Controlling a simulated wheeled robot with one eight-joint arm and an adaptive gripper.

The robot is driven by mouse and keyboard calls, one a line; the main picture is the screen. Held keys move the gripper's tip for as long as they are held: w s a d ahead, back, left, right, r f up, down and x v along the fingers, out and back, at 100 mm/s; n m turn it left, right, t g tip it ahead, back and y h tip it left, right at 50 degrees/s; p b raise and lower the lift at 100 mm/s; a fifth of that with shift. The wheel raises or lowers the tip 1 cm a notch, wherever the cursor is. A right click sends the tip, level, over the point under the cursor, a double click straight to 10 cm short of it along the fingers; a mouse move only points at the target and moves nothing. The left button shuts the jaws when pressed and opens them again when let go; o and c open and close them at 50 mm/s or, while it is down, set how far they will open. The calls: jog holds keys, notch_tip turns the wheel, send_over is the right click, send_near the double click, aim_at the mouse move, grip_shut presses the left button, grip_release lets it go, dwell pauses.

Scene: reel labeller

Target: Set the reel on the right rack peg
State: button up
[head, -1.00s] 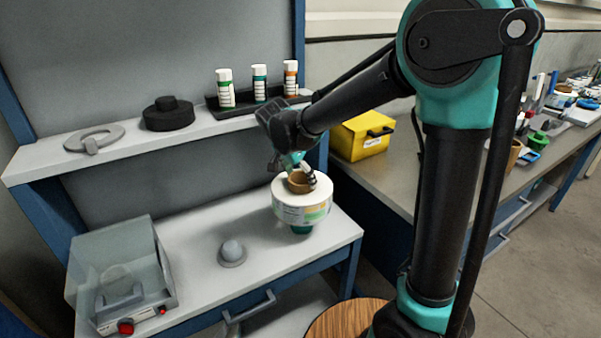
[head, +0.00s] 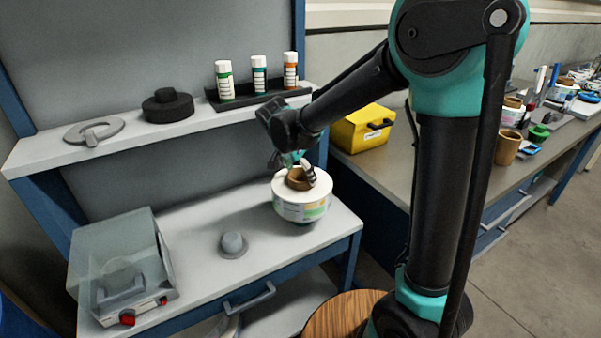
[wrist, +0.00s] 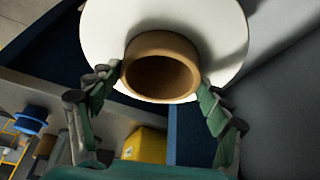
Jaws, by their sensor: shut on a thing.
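The reel (head: 300,208) is a white roll with a printed label and a brown cardboard core (head: 298,179). My gripper (head: 304,166) is shut on it at the core, from above. In the wrist view the fingers of my gripper (wrist: 160,82) lie on both sides of the core (wrist: 160,65), below the white face of the reel (wrist: 215,30). The reel is over the right part of the white bench top; whether it touches anything below cannot be told. A grey rounded peg (head: 232,243) on a round base stands bare to its left. Anything under the reel is hidden.
A clear-covered box with a red switch (head: 120,270) stands at the bench's left. The shelf (head: 45,156) above holds a black stepped disc (head: 168,106), a grey ring and several bottles. A yellow box (head: 362,130) is on the side table. The bench front middle is clear.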

jog(key=shift+f, duration=3.5)
jog(key=o, duration=1.9)
jog(key=v, duration=1.2)
jog(key=s+d+f+n+y, duration=0.1)
jog(key=s+d+f+n, duration=0.1)
jog(key=d, duration=0.5)
jog(key=s+d+f+n, duration=0.1)
jog(key=s+d+f, duration=0.1)
jog(key=d, duration=0.6)
jog(key=s+d+f+n+y, duration=0.1)
jog(key=s+d+f+n, duration=0.1)
jog(key=s+d, duration=0.3)
jog(key=s+d+f+n, duration=0.3)
jog(key=s+d+f, duration=0.2)
jog(key=s+d, duration=0.1)
jog(key=shift+s+d+f+t+y, duration=0.15)
jog(key=shift+d+f+t+y, duration=0.15)
jog(key=shift+d+t+y, duration=0.15)
